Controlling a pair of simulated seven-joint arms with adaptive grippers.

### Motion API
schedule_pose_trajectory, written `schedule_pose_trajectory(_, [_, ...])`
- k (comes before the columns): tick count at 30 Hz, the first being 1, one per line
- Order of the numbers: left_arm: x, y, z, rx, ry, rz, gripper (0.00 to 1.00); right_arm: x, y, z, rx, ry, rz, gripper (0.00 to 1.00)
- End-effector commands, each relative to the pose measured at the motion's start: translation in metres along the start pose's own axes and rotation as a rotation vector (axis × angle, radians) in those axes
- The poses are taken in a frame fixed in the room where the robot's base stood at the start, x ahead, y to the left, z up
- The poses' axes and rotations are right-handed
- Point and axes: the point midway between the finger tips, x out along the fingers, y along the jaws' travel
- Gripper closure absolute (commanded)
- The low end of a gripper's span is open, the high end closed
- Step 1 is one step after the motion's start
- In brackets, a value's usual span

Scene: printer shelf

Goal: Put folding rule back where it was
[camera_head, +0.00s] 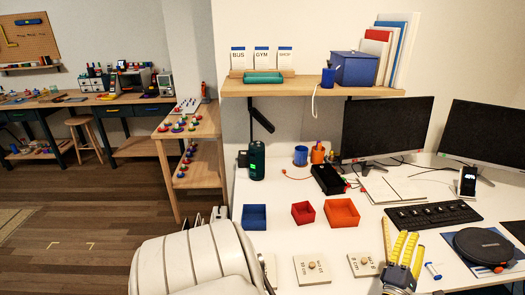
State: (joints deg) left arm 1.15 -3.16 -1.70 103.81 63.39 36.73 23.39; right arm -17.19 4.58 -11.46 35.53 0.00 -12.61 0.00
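A thin yellow strip (387,241), which looks like the folding rule, lies on the white desk (285,236) below the keyboard. My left arm's pale shell fills the bottom left centre. Dark and light tips of my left gripper (212,214) show just above it, near the desk's left edge, well left of the yellow strip. The shell hides most of that gripper, so its opening is unclear. My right gripper is not in view.
A blue bin (254,217), a red bin (303,212) and an orange-red bin (342,212) stand mid-desk. Several labelled plates lie in front. A keyboard (433,215), monitors (386,129) and a round dark device (483,246) occupy the right. A wooden shelf (300,88) hangs above.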

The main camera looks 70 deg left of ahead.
Motion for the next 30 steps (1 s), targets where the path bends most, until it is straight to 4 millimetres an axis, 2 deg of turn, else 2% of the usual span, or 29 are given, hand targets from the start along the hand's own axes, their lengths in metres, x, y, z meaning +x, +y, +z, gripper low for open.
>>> schedule_pose_trajectory(2, [-0.012,-0.001,0.013,0.138,-0.082,0.000,0.65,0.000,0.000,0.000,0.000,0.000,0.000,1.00])
schedule_pose_trajectory(5, [-0.028,-0.014,0.026,0.315,-0.181,-0.014,0.65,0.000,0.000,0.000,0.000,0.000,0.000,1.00])
schedule_pose_trajectory(9, [-0.060,-0.063,0.028,0.566,-0.310,-0.084,0.65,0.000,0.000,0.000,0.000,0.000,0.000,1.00])
schedule_pose_trajectory(14, [-0.099,-0.131,0.010,0.773,-0.421,-0.196,0.65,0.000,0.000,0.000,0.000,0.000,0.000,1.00])
schedule_pose_trajectory(17, [-0.134,-0.178,-0.012,0.904,-0.501,-0.285,0.65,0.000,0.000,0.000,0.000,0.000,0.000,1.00])
schedule_pose_trajectory(20, [-0.182,-0.231,-0.042,1.052,-0.607,-0.395,0.65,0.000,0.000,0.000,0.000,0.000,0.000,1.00])
schedule_pose_trajectory(21, [-0.204,-0.252,-0.057,1.114,-0.656,-0.442,0.65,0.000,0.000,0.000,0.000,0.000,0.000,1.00])
schedule_pose_trajectory(23, [-0.240,-0.280,-0.081,1.202,-0.733,-0.513,0.65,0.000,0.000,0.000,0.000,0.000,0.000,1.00])
schedule_pose_trajectory(24, [-0.265,-0.297,-0.098,1.260,-0.786,-0.560,0.65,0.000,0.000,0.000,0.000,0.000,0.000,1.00])
schedule_pose_trajectory(26, [-0.304,-0.318,-0.125,1.340,-0.870,-0.630,0.65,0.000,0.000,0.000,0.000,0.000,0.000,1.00])
schedule_pose_trajectory(27, [-0.330,-0.330,-0.143,1.391,-0.927,-0.674,0.65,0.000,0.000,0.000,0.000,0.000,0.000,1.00])
schedule_pose_trajectory(29, [-0.370,-0.345,-0.172,1.462,-1.017,-0.742,0.65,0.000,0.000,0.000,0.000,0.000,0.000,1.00])
schedule_pose_trajectory(30, [-0.397,-0.352,-0.192,1.507,-1.079,-0.786,0.65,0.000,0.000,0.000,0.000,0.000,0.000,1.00])
